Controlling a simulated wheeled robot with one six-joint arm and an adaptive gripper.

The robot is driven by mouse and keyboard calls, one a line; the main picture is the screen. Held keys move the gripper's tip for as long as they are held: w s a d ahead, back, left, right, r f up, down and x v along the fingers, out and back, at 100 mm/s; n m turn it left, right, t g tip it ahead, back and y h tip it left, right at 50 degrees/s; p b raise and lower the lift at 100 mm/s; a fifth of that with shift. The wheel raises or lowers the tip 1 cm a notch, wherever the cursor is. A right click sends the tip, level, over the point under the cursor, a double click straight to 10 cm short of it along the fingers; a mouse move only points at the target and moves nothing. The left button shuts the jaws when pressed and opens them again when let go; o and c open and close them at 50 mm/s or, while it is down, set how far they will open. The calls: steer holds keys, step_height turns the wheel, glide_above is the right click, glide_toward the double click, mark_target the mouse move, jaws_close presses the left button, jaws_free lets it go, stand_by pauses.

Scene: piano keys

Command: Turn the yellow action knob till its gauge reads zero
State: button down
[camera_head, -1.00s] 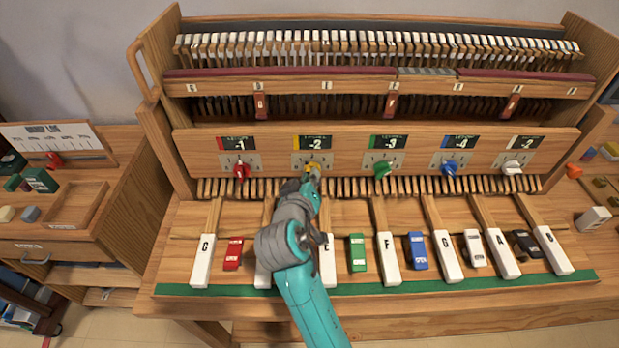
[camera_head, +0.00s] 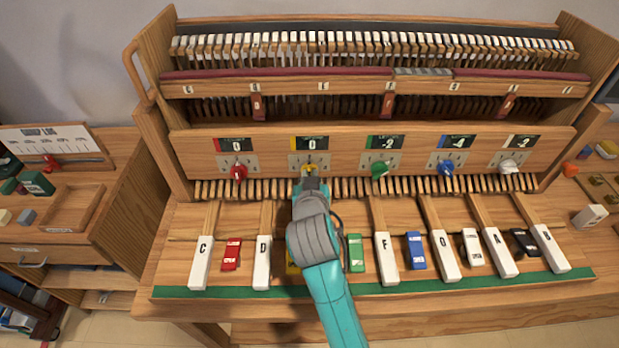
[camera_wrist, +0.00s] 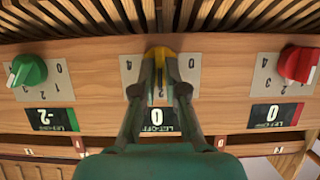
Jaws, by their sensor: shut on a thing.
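The yellow knob (camera_head: 309,169) sits on its dial plate on the wooden front rail, mostly hidden by my gripper. My gripper (camera_head: 310,180) is shut on it. In the wrist view the gripper (camera_wrist: 160,85) has a finger on each side of the yellow knob (camera_wrist: 160,52). The yellow gauge (camera_head: 310,143) above the knob reads 0. In the wrist view the same gauge (camera_wrist: 157,117) shows upside down, also at 0.
The red knob (camera_head: 239,173) is to the left, its gauge (camera_head: 237,147) at 0. The green knob (camera_head: 379,171) is to the right, its gauge (camera_head: 386,142) at -2. Blue (camera_head: 446,168) and white (camera_head: 508,167) knobs stand farther right. Keys, including D (camera_head: 262,262), lie below.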

stand_by(0.4)
steer(key=c, duration=1.2)
jaws_free()
steer(key=v, duration=1.2)
